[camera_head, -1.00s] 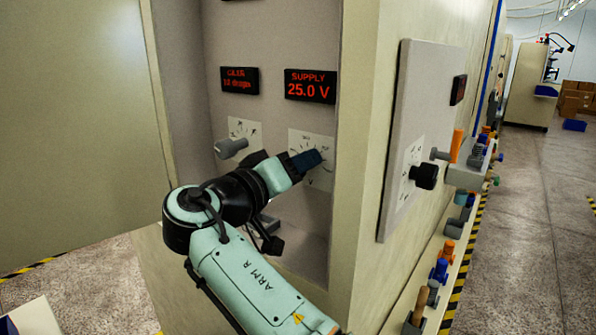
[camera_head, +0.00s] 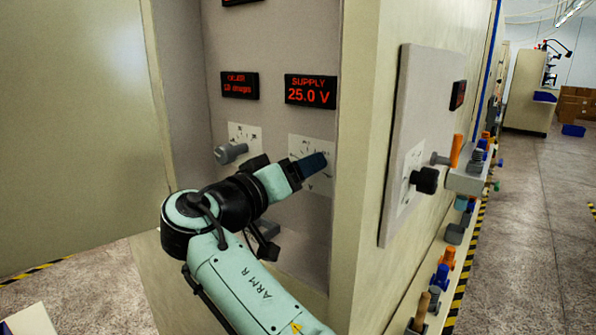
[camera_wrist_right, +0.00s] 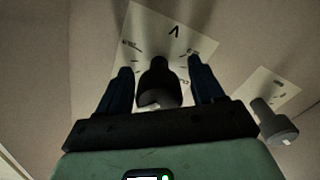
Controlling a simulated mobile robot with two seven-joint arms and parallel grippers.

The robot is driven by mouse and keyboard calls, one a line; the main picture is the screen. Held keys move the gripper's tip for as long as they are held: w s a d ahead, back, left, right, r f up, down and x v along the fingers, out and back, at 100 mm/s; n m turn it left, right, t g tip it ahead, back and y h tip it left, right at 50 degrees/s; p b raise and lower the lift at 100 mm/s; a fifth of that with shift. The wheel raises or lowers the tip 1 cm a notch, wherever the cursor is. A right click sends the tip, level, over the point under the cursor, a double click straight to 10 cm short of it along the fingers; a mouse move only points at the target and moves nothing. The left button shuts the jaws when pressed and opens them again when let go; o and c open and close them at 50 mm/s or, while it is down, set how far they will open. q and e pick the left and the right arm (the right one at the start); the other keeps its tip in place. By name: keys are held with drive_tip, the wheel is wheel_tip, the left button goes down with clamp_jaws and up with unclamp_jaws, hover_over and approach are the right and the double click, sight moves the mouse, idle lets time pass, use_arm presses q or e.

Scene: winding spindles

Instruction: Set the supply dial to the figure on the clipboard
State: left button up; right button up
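The supply display (camera_head: 310,91) reads 25.0 V in red. Below it is the pale scale plate (camera_head: 318,184) of the supply dial, partly hidden by my right gripper (camera_head: 316,163). In the right wrist view the black dial knob (camera_wrist_right: 158,82) stands between the two fingers of my right gripper (camera_wrist_right: 160,75). Gaps show on both sides of the knob, so the gripper is open around it. Part of the scale plate (camera_wrist_right: 160,28) shows beyond. No clipboard can be made out. My left gripper is not in view.
A second dial with a grey knob (camera_head: 231,153) is left of the supply dial, under a smaller display (camera_head: 240,85). A side panel (camera_head: 405,120) with a black knob (camera_head: 425,180) is on the cabinet's right face. Pegs line a ledge there; the aisle (camera_head: 540,230) is clear.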

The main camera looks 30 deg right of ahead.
drive_tip(key=v, duration=1.3)
drive_tip(key=shift+a, duration=0.15)
